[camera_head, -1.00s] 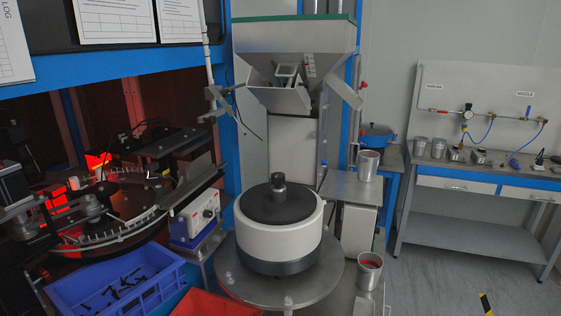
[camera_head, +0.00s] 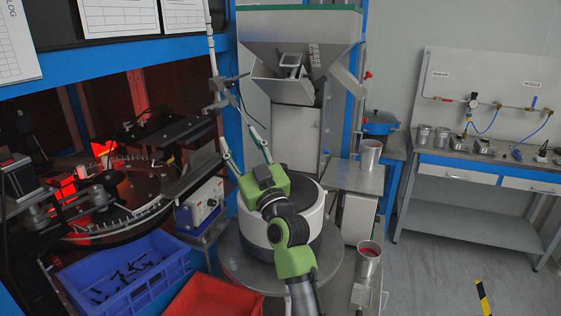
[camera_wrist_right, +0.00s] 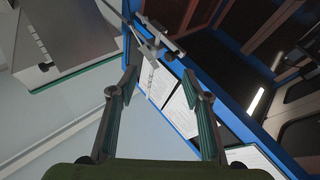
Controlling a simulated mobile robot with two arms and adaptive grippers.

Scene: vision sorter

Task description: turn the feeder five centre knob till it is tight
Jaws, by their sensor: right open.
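The round feeder bowl (camera_head: 252,228) is white with a black top and stands on a round metal plate in the head view. Its dark centre knob is hidden now behind my right arm and gripper. My right gripper (camera_head: 236,136), with green parts, is in front of and over the bowl, its fingers pointing up and away to the left. In the right wrist view the gripper (camera_wrist_right: 160,75) is open with nothing between its fingers; the knob does not show there. My left gripper is out of view.
A steel hopper (camera_head: 300,50) stands behind the bowl, with a thin bent rod near my fingers. Blue (camera_head: 125,280) and red (camera_head: 215,298) bins sit at the front left. A metal cup (camera_head: 369,158) stands on a shelf at the right.

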